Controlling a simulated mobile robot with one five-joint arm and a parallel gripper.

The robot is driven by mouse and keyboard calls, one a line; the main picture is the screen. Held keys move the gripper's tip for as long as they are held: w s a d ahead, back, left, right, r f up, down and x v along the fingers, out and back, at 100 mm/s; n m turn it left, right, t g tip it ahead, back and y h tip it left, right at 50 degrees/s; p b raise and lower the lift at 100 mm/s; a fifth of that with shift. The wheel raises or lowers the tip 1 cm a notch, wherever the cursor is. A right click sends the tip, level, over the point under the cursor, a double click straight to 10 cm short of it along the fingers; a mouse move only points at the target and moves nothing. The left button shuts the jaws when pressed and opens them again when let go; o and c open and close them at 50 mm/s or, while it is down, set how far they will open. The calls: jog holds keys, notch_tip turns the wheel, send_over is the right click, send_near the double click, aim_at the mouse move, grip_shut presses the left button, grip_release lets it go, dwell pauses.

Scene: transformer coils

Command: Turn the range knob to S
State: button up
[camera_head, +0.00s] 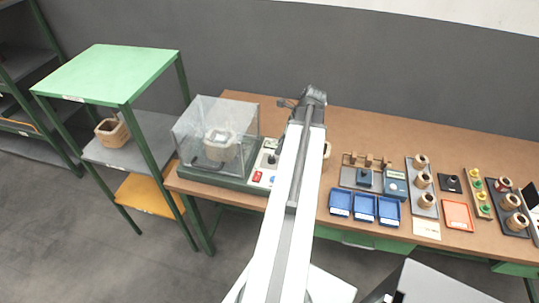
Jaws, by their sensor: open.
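A grey-green test unit with a clear box (218,132) stands at the left end of the bench, with a coil inside the box. At its right side is a small pale panel (266,163) with a dark knob (271,158) and red parts. A blue meter (396,187) stands farther right. I cannot tell which of these carries the range knob, and no letters are readable. My gripper (286,103) shows only as a small dark shape at the far end of my arm, above the bench's back part. It is open and apart from the panel and meter.
Three blue trays (364,207) stand at the bench's front, right of my arm. Coils on boards (423,182) and an orange tray (457,215) stand farther right. A green-topped rack (110,72) stands left. My arm hides the bench's middle strip.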

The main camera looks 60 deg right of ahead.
aim_at(272, 157)
jog(key=b+x, duration=0.6)
jog(key=x, duration=0.1)
jog(key=shift+w+a+f, duration=0.1)
jog(key=shift+w+f, duration=0.1)
jog(key=shift+f, duration=0.15)
jog(key=shift+r, duration=0.15)
grip_shut()
